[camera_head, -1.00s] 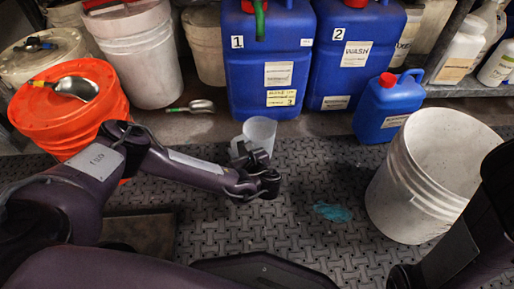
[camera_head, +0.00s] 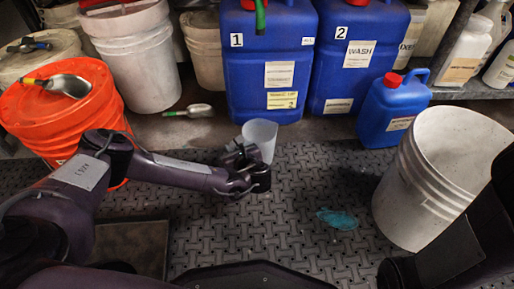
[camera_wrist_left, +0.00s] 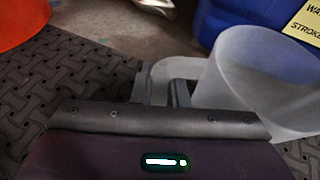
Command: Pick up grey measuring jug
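The grey measuring jug (camera_head: 262,136) is a translucent cup standing on the dark patterned mat, in front of the blue canister marked 1. In the left wrist view the jug (camera_wrist_left: 262,78) fills the right side, with its pale loop handle to the left. My left gripper (camera_head: 240,155) is at the jug's handle side. In the wrist view its two fingers (camera_wrist_left: 161,92) are a small way apart, with the handle at them. Whether they press on it I cannot tell. My right arm enters at the lower right; its fingers are not visible.
Blue canisters (camera_head: 270,60) stand behind the jug, with a smaller blue jug (camera_head: 392,112) to their right. A white bucket (camera_head: 415,200) is at the right, an orange bucket (camera_head: 60,120) with a metal scoop at the left. A teal patch (camera_head: 337,218) marks the mat.

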